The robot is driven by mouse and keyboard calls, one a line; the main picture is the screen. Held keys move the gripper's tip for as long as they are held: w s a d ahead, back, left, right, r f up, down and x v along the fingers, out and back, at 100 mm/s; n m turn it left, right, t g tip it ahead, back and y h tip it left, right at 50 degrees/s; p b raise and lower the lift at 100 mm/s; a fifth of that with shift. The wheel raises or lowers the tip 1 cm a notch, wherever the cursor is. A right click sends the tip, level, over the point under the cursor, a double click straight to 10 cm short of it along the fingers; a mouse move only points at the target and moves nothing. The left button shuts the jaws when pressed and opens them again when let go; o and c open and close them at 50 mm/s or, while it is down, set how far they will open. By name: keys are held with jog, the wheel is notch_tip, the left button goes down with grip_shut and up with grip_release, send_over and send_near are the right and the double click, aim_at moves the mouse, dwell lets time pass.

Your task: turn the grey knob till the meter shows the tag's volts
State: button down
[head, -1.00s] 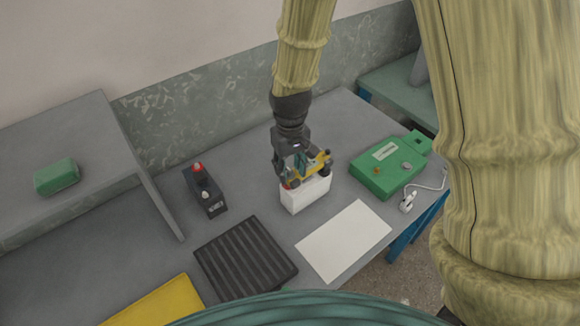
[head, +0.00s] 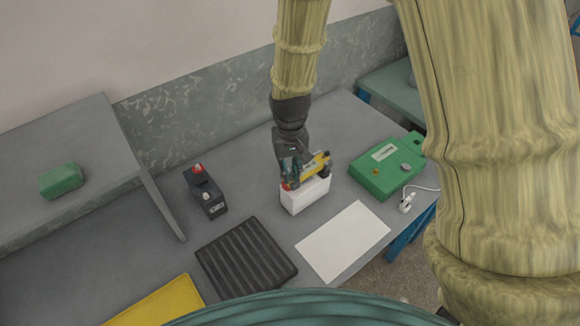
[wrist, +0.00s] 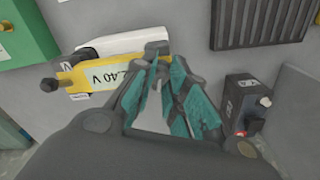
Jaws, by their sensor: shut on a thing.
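The yellow meter (wrist: 104,73) lies across the top of a white block (head: 305,196), and it also shows in the head view (head: 316,164). Its pale display reads something like "40 V"; the leading characters are unclear. My gripper (wrist: 163,62) is shut at the meter's right end in the wrist view, around what looks like the grey knob (wrist: 157,47), which is mostly covered by the fingers.
A green box (head: 384,182) with small round fittings stands right, a white plug and cable (head: 407,203) beside it. A black battery (head: 206,190) stands left. A ribbed black mat (head: 246,262), white sheet (head: 343,240) and yellow tray (head: 160,305) lie in front. A green block (head: 61,180) sits on the shelf.

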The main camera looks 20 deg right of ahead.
aim_at(290, 172)
jog(key=m+p, duration=0.2)
jog(key=m, duration=0.2)
jog(key=shift+r+m, duration=0.1)
jog(key=shift+m, duration=0.2)
jog(key=shift+m+p, duration=0.7)
jog(key=shift+m, duration=1.2)
jog(key=c, duration=1.4)
grip_release()
jog(key=shift+o, duration=0.2)
notch_tip(290, 172, up, 12)
